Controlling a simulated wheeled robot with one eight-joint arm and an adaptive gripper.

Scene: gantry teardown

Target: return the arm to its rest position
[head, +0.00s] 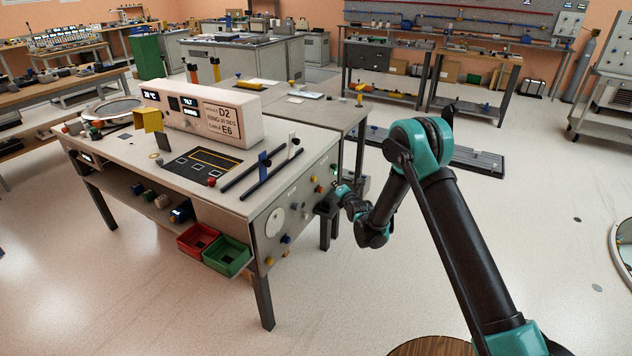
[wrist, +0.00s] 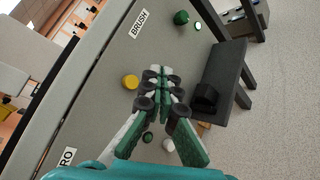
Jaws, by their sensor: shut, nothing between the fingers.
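My arm (head: 455,235), black and teal, reaches forward from the lower right in the head view and bends down at the elbow. My gripper (head: 343,190) is at the right end panel of the workbench (head: 240,185), small and partly hard to make out there. In the wrist view my gripper (wrist: 160,85) has its green and grey fingers together, with nothing seen between them. It is in front of the grey panel (wrist: 105,90); I cannot tell whether it touches.
Open floor (head: 560,230) lies right.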

